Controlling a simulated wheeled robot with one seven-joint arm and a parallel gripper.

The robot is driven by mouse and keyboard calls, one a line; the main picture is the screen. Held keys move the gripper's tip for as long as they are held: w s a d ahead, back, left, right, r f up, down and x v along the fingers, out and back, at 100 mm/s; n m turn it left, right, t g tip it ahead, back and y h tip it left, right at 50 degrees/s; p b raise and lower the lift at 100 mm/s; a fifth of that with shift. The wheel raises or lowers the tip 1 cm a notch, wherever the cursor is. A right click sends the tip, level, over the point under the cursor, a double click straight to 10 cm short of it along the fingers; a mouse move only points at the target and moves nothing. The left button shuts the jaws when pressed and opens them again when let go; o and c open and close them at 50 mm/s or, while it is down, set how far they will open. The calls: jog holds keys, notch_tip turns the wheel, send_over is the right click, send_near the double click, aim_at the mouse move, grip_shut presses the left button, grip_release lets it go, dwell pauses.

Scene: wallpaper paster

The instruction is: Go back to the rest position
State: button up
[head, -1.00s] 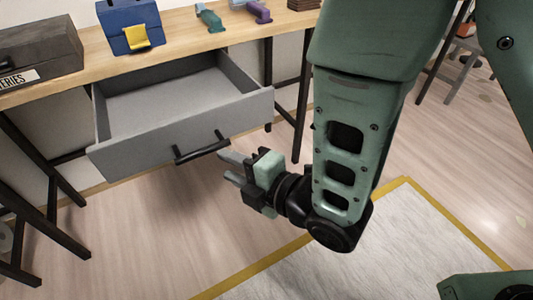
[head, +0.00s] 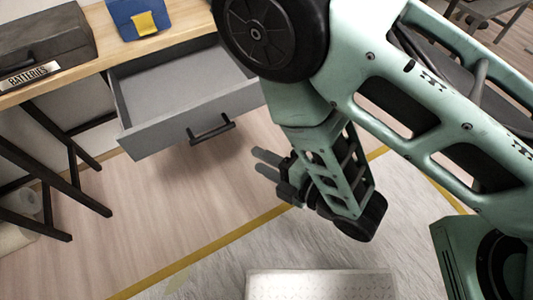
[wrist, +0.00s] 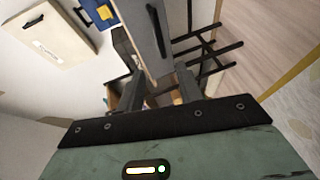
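My gripper (head: 267,164) is in the middle of the head view, in front of and to the right of the open drawer (head: 160,137). It is apart from the drawer handle (head: 212,130). Its two fingers stand apart with nothing between them. In the wrist view my gripper (wrist: 160,88) shows its fingers spread at the bottom middle, with the drawer front (wrist: 146,35) beyond them. The drawer is grey, pulled out from under the wooden table and empty where I can see inside. My arm hides its right part.
The wooden table (head: 97,58) carries a dark box labelled batteries (head: 40,40) and a blue box with a yellow patch (head: 137,18). Black table legs (head: 50,155) stand at the left. Pale rolls (head: 20,205) lie at the lower left. The floor before the drawer is clear.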

jog(key=shift+d, duration=0.1)
dwell(0.6)
jog(key=w+d+r+m+g+h, duration=0.2)
jog(key=w+r+m+g+h, duration=0.2)
jog(key=r+m+h, duration=0.55)
jog(key=s+d+r+m+g+h, duration=0.3)
jog(key=s+d+r+m+g, duration=0.2)
jog(key=s+d+r+m, duration=0.5)
notch_tip(320, 180, up, 11)
jog(key=d+p, duration=0.3)
jog(key=p, duration=0.9)
jog(key=shift+s+f+m, duration=0.2)
jog(key=shift+s+m, duration=0.15)
jog(key=shift+s, duration=0.1)
